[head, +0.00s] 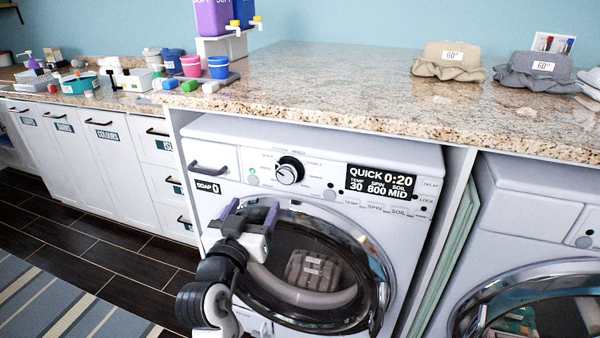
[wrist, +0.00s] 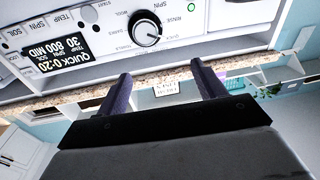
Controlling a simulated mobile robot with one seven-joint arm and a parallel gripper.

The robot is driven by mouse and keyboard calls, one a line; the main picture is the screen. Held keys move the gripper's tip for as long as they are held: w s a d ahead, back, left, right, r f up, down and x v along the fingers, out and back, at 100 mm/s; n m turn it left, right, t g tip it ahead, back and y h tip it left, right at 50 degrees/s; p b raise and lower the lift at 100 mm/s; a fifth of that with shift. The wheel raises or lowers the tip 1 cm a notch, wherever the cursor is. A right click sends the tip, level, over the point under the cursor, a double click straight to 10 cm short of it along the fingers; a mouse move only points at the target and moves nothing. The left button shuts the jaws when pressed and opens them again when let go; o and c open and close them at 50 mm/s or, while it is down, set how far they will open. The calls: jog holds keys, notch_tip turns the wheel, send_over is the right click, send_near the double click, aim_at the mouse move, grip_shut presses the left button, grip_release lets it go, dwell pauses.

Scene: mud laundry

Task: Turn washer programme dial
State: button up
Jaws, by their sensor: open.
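The washer (head: 310,150) is white, with a round black programme dial (head: 290,171) with a silver face on its upper panel. The dial also shows in the wrist view (wrist: 146,28), at the top and upside down. The display (head: 381,181) reads QUICK 0:20, 30, 800, MID. My gripper (head: 252,212) is in front of the washer, below and left of the dial and apart from it. Its two purple-grey fingers, also in the wrist view (wrist: 160,80), are spread with nothing between them.
The round door (head: 330,268) is shut, with a grey item behind its glass. The soap drawer handle (head: 208,168) sits left of the dial. A granite counter (head: 330,80) overhangs the washer. A second washer (head: 535,215) stands at the right.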

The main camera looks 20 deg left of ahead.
aim_at(285, 177)
jog(key=shift+m+g+h, duration=0.3)
jog(key=shift+m+h, duration=0.1)
jog(key=shift+h, duration=0.2)
jog(key=w+p, duration=0.1)
jog(key=w, duration=0.3)
jog(key=w+d+f+p, duration=0.1)
jog(key=w, duration=0.4)
jog(key=w+p, duration=0.1)
jog(key=w, duration=0.4)
jog(key=shift+w+d+f, duration=0.2)
jog(key=shift+d, duration=0.1)
jog(key=c, duration=1)
